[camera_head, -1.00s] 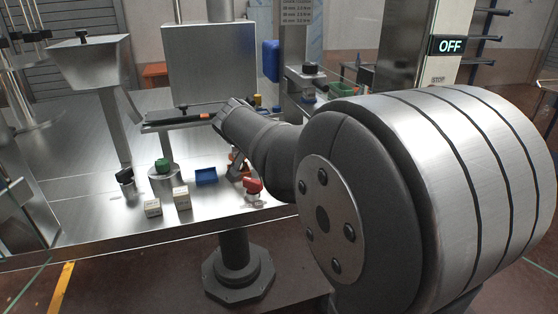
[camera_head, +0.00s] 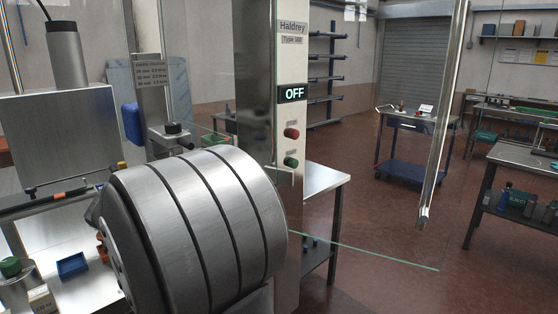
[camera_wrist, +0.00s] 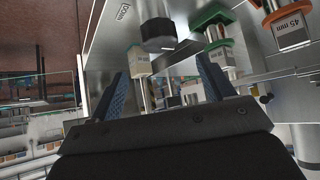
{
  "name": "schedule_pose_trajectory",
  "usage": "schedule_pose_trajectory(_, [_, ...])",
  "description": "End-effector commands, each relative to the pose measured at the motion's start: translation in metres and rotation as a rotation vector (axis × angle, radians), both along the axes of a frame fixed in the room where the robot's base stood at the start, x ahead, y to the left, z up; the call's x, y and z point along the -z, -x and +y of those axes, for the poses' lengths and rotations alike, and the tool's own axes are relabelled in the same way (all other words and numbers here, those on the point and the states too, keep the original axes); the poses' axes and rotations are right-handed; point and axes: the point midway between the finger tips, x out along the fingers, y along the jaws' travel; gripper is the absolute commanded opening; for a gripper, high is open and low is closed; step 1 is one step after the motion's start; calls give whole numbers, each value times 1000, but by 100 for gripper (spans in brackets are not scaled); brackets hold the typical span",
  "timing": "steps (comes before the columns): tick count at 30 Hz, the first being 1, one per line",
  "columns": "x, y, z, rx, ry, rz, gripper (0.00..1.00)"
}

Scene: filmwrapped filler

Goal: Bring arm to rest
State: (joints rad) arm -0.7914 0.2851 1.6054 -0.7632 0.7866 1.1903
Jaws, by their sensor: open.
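My gripper (camera_wrist: 160,68) shows in the wrist view with its two blue-lined fingers apart. The space between the fingertips holds nothing gripped; a small labelled block (camera_wrist: 139,61) and metal parts of the machine appear beyond them. A dark round knob on a metal stem (camera_wrist: 157,28) is above and ahead of the fingers. In the head view my large arm joint fills the lower left and hides the gripper.
The machine column (camera_head: 288,150) carries an OFF display (camera_head: 292,94), a red knob (camera_head: 291,133) and a green knob (camera_head: 290,161).

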Motion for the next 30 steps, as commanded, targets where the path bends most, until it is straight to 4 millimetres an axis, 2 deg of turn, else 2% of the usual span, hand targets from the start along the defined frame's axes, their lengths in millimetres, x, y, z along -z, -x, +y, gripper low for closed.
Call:
schedule_pose_trajectory(6, [31, -31, 0, 2, 2, 2, 75])
schedule_pose_trajectory(15, [62, -62, 1, 1, 0, 1, 75])
schedule_pose_trajectory(21, [70, -70, 2, 1, -1, 0, 75])
schedule_pose_trajectory(30, [71, -71, 2, 0, -1, -1, 75])
